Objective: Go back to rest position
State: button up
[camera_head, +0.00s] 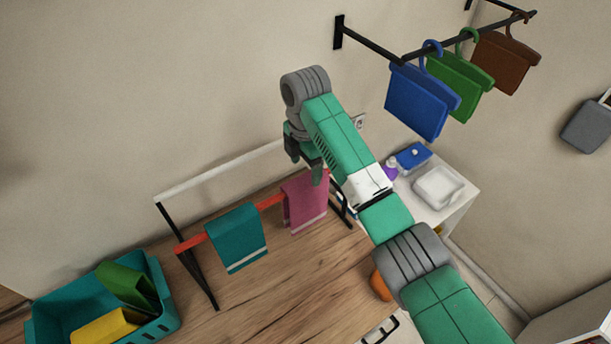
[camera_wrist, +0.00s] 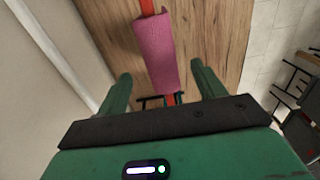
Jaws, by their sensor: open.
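My gripper (camera_head: 306,158) is above the right part of the drying rack, over the pink towel (camera_head: 305,203). In the wrist view my gripper (camera_wrist: 158,85) has its two green fingers wide apart, with nothing held between them. The pink towel (camera_wrist: 156,52) hangs over the red bar (camera_wrist: 147,6) and shows between and beyond the fingers. In the head view the red bar (camera_head: 271,201) also carries a teal towel (camera_head: 237,238) to the left. My arm reaches in from the lower right. Whether a fingertip touches the pink towel is hard to tell.
A teal basket (camera_head: 166,318) with green and yellow cloths stands lower left on the wooden counter (camera_head: 260,300). Blue (camera_head: 417,101), green (camera_head: 460,80) and brown (camera_head: 505,62) hanging items fill a wall rail, upper right. A white tray (camera_head: 438,188) and an orange object (camera_head: 380,286) are near my arm.

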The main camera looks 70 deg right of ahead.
jog(key=shift+r, duration=0.2)
jog(key=w+a+r+t+h+p, duration=0.1)
jog(key=w+a+r+t, duration=0.1)
jog(key=w+a+r, duration=0.3)
jog(key=w+a+r+m+t+h+p, duration=0.15)
jog(key=w+a, duration=0.25)
jog(key=w, duration=0.4)
jog(key=w+a+r+t, duration=0.2)
jog(key=w+a+r, duration=0.2)
jog(key=w, duration=0.2)
jog(key=w+a+r+m+t+p, duration=0.1)
jog(key=w+a+r+t, duration=0.25)
jog(key=a+r, duration=0.4)
jog(key=w+a+r+m+t+p, duration=0.1)
jog(key=w+a+r+t, duration=0.25)
jog(key=a+r, duration=0.4)
jog(key=s+a+r+m+t+p, duration=0.15)
jog(key=a+r+t, duration=0.35)
jog(key=a+r, duration=0.55)
jog(key=s+a+r+m+t+y+p, duration=0.1)
jog(key=s+a+r+m+t+y, duration=0.2)
jog(key=s+a+r, duration=1)
jog(key=s+m+t, duration=0.2)
jog(key=s+t, duration=0.1)
jog(key=t, duration=0.1)
jog(key=shift+s+a+r, duration=0.2)
jog(key=shift+a+r, duration=0.15)
jog(key=shift+a, duration=0.05)
